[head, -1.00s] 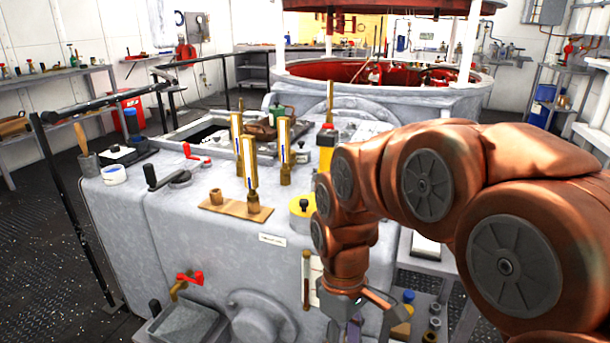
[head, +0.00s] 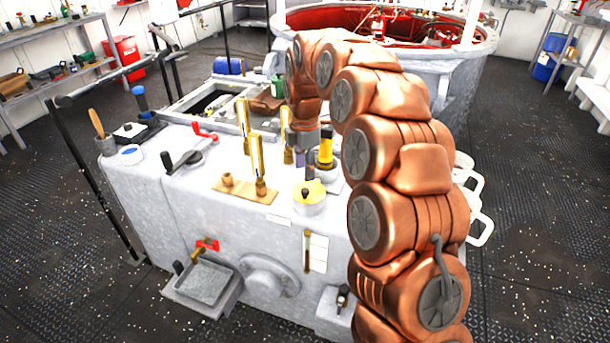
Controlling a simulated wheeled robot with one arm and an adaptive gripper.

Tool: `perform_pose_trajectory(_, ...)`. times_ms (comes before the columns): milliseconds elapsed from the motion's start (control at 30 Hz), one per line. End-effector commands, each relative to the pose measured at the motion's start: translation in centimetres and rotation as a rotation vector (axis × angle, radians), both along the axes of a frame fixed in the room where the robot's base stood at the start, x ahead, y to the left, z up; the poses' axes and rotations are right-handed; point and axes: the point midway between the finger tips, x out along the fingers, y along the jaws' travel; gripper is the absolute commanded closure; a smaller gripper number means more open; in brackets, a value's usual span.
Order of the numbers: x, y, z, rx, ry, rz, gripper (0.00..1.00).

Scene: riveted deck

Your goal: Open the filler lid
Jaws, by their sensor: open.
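A round yellow lid with a small black knob (head: 310,190) sits closed on a pale filler neck at the front of the grey machine top (head: 190,190); it looks like the filler lid. My gripper (head: 295,158) points down over the machine top, behind and slightly left of the yellow lid and apart from it. It is small in view and partly hidden by the brass uprights; its jaws look open, with nothing seen between them.
Brass uprights on a tan plate (head: 232,192) stand left of the lid. A yellow-and-black bottle-like part (head: 326,150) stands right beside my gripper. A black crank (head: 182,161) and red handle (head: 204,132) are further left. A large red-lined vat (head: 345,22) is behind.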

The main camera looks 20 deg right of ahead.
Motion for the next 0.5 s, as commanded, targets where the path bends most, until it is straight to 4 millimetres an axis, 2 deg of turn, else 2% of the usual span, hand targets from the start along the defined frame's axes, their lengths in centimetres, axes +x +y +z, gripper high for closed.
perform_pose_trajectory(67, 0.4, -0.1, 0.3, -0.002, -0.003, 0.016, 0.51)
perform_pose_trajectory(267, 0.4, -0.1, -0.9, -0.003, 0.001, 0.022, 0.51)
perform_pose_trajectory(500, 0.3, -0.2, -3.9, -0.003, 0.003, 0.021, 0.51)
